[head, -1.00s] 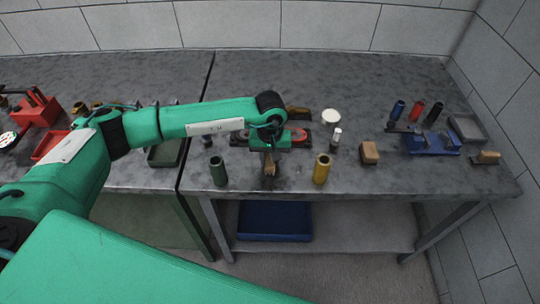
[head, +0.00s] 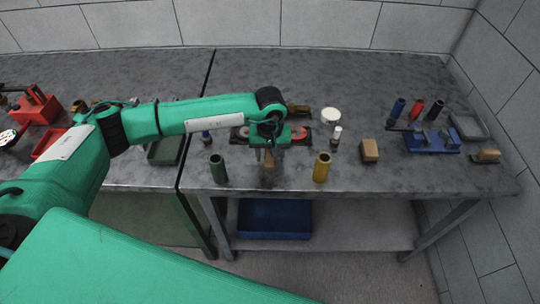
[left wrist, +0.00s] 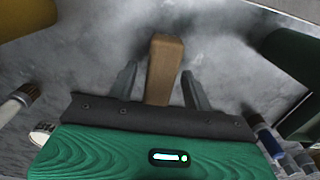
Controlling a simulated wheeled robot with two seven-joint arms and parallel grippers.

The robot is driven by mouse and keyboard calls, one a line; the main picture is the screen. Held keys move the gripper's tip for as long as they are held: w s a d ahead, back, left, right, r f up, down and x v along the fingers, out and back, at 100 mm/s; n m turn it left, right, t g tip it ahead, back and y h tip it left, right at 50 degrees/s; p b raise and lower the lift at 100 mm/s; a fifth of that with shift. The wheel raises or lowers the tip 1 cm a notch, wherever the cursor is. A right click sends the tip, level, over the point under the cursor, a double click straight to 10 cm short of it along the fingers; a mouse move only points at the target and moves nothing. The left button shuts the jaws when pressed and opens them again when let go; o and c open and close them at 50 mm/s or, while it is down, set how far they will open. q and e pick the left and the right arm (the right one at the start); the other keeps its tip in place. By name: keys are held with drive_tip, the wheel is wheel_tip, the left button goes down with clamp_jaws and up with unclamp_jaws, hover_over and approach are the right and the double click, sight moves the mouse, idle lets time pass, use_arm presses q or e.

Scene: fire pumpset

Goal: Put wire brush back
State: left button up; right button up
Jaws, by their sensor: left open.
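A wooden piece (head: 269,167), which looks like the wire brush's handle, is at the front of the right-hand table, under my left gripper (head: 268,157). In the left wrist view the wooden piece (left wrist: 163,70) lies between the two grey fingers of the left gripper (left wrist: 158,85), with a gap on each side. The gripper is open. Its body hides part of the wood, and no bristles show. My right gripper is not in view.
A green cylinder (head: 218,168) and a yellow cylinder (head: 321,167) stand either side of the gripper. A blue bin (head: 274,220) sits on the lower shelf.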

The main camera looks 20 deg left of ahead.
use_arm(q)
wheel_tip(320, 180, up, 10)
drive_tip(key=b, duration=0.3)
drive_tip(key=shift+r, duration=0.55)
